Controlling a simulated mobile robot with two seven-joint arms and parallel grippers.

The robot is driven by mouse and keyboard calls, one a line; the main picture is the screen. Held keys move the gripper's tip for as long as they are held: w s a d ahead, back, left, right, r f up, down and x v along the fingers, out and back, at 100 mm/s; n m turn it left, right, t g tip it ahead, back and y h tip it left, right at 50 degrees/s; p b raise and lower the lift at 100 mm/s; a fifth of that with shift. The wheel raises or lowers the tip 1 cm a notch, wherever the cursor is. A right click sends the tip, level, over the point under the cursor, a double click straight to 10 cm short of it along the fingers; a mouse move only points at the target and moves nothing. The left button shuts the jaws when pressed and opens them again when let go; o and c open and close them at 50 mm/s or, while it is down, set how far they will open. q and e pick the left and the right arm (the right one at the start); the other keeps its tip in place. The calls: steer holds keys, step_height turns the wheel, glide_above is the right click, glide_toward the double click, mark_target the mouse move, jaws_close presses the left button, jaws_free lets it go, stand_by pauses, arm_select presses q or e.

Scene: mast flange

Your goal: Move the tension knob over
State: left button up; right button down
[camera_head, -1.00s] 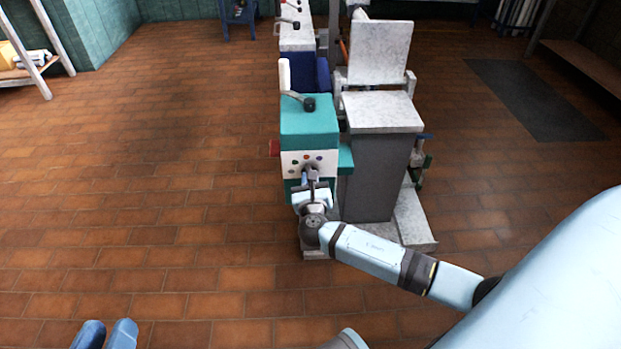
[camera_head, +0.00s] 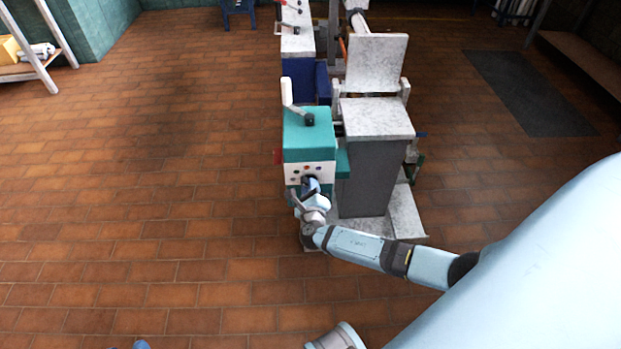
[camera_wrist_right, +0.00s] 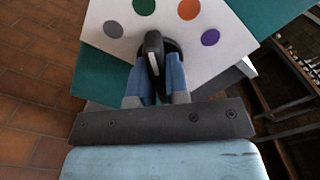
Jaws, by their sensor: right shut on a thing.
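The tension knob (camera_wrist_right: 153,45) is a dark knob on the white front panel (camera_wrist_right: 190,32) of a teal machine (camera_head: 308,140). My right gripper (camera_wrist_right: 156,75) is shut on the knob, with its blue fingers on either side of it. In the head view my right gripper (camera_head: 311,190) reaches the lower front of the machine, tilted, and hides most of the knob. In the head view only a small blue tip of what may be my left gripper shows at the bottom edge; its fingers cannot be made out.
Coloured dots, green, orange, purple and grey, mark the panel around the knob. A grey cabinet (camera_head: 365,170) with a speckled top stands right of the teal machine. The tiled floor (camera_head: 150,200) at left is clear.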

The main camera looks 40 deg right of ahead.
steer(key=shift+w+d+r+n+p, duration=0.1)
steer(key=shift+r+n+p, duration=0.4)
steer(key=shift+p, duration=0.1)
steer(key=shift+n+p, duration=0.4)
steer(key=shift+p, duration=0.15)
steer(key=n+p, duration=0.2)
steer(key=p, duration=0.1)
steer(key=shift+f+n, duration=0.1)
steer(key=shift+n, duration=0.3)
steer(key=n+p, duration=0.2)
steer(key=n, duration=0.1)
steer(key=shift+f, duration=0.2)
arm_select(q)
steer(key=shift+s+a+f+g+y+p, duration=0.25)
steer(key=shift+s+a+g+y, duration=0.2)
steer(key=shift+a+g, duration=0.2)
steer(key=shift+s+a+f+g+y+p, duration=0.25)
steer(key=shift+s+a+g+y, duration=0.1)
steer(key=shift+s+a+g, duration=0.2)
arm_select(e)
steer(key=shift+n, duration=0.4)
arm_select(q)
steer(key=shift+f, duration=0.15)
